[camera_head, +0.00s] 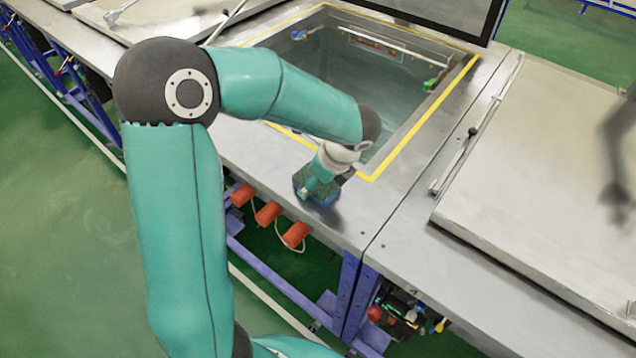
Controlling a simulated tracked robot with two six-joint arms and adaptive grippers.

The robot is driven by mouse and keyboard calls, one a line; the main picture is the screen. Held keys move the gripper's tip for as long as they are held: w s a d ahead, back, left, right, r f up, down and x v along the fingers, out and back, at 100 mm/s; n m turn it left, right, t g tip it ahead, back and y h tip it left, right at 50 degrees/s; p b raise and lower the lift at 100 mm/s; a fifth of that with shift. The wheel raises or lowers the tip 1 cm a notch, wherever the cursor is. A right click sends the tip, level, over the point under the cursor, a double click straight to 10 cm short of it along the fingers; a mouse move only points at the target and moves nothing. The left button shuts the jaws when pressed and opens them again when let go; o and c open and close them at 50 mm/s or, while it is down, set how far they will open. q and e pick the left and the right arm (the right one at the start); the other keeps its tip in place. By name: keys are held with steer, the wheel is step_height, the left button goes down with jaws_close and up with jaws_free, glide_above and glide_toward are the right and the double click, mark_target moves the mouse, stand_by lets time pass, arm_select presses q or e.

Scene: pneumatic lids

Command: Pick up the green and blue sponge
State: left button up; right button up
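The green and blue sponge (325,197) lies on the steel counter (265,165), near its front edge and in front of the open tank. My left arm reaches over from the left side, and its gripper (313,186) points down at the sponge. The gripper is right over the sponge and overlaps it in the picture. The fingertips are small and partly hidden against the sponge, so I cannot tell whether they are open or shut on it. My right gripper is not in view.
The open tank (470,75) with a yellow border lies behind the sponge. A closed metal lid (560,190) covers the right section. Orange-red cylinders (267,213) hang under the counter's front edge. Green floor (60,220) is clear at left.

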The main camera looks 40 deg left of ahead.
arm_select(q)
steer(key=shift+c, duration=0.5)
steer(key=shift+r, duration=0.4)
step_height(320, 180, up, 20)
steer(key=shift+f+p, duration=0.15)
steer(key=shift+p, duration=0.25)
steer(key=shift+c, duration=0.2)
